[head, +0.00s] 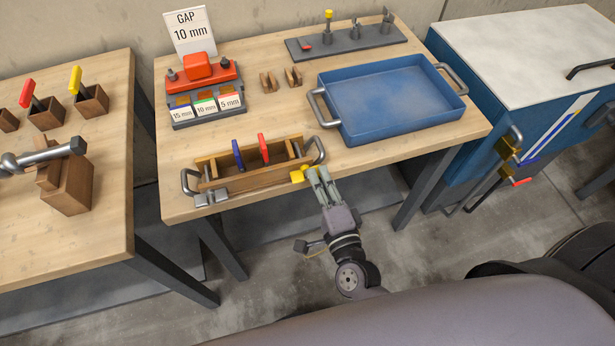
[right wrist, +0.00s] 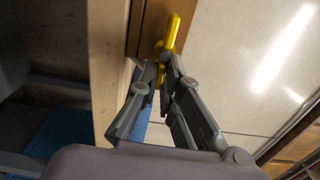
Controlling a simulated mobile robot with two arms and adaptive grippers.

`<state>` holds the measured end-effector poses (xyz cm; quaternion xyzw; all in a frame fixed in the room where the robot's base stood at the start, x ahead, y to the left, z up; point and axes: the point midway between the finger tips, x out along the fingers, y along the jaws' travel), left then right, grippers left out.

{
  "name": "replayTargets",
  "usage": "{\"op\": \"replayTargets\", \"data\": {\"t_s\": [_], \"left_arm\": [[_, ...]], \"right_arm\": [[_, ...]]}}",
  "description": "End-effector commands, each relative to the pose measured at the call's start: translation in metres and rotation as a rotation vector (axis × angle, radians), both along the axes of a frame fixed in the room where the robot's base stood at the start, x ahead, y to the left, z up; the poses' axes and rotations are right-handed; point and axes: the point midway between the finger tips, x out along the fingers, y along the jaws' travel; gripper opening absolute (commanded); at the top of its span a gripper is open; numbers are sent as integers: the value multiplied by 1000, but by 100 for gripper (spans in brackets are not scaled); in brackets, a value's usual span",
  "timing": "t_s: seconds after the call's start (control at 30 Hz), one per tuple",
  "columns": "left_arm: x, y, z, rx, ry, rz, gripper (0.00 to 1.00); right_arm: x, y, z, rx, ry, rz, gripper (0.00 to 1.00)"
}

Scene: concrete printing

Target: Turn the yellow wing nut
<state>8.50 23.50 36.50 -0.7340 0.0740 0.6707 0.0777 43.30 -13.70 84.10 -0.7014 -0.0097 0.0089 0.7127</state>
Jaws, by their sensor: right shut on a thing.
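The yellow wing nut (head: 298,174) sits at the right front end of a wooden mould box (head: 255,180) near the table's front edge. My right gripper (head: 315,171) is at the wing nut, shut on it. In the right wrist view the wing nut (right wrist: 170,35) stands out beyond the fingertips (right wrist: 165,62), with part of it between them. My left gripper does not show in the head view.
The box holds a blue clamp handle (head: 238,155) and a red one (head: 263,148). A blue tray (head: 390,98) with metal handles is behind right. A red tool (head: 205,70), a "GAP 10 mm" sign (head: 192,30) and a grey rack (head: 345,41) stand farther back.

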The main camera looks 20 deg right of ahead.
Motion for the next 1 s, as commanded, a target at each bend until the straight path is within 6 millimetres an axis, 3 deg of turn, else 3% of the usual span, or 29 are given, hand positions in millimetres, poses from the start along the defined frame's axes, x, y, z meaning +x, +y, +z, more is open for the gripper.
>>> {"op": "replayTargets", "data": {"t_s": [0.2,0.4,0.5,0.8,1.0], "left_arm": [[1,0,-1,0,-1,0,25],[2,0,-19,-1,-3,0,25],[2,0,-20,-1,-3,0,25],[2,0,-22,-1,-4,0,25],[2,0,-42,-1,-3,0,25]], "right_arm": [[-1,0,-3,21,4,1,0],[-1,2,-12,355,12,4,0],[-1,3,-12,439,16,2,0],[-1,3,-13,476,17,2,0],[-1,8,-21,793,25,2,0]]}}
